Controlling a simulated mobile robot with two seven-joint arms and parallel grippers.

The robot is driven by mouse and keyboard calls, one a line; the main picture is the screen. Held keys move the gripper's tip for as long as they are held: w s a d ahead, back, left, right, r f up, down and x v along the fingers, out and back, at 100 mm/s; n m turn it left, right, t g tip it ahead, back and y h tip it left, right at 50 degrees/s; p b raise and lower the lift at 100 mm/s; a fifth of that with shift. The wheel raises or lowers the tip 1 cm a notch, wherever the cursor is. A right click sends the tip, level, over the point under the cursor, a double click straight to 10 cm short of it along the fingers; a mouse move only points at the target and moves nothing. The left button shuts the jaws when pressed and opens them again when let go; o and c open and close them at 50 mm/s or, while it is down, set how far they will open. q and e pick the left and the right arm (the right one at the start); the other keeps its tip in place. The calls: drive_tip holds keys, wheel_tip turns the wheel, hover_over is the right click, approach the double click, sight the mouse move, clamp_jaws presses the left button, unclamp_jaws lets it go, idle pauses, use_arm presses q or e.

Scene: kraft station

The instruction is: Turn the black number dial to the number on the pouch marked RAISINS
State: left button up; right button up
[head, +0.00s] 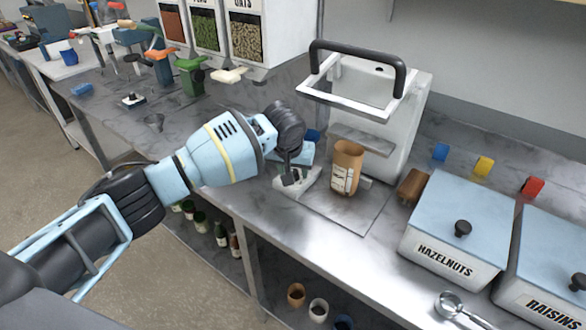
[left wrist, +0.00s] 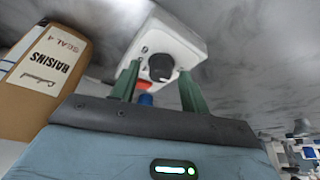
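The brown pouch (head: 345,168) stands upright on the bench before the white sealing machine. In the left wrist view the pouch (left wrist: 46,72) reads RAISINS and SEAL 4. The black number dial (left wrist: 161,67) is on a white box (left wrist: 185,42), just right of the pouch. The white box also shows in the head view (head: 307,186), partly covered by my gripper. My left gripper (left wrist: 159,84) is open, its two green fingers on either side of the dial in the picture; I cannot tell whether they touch it. My right gripper is not in view.
The white machine (head: 408,115) with a black handle stands behind the pouch. A brown block (head: 412,185) and the HAZELNUTS (head: 475,215) and RAISINS (head: 560,250) bins are to the right. A metal scoop (head: 448,303) lies near the front.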

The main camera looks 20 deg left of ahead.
use_arm(q)
drive_tip(key=c, duration=0.8)
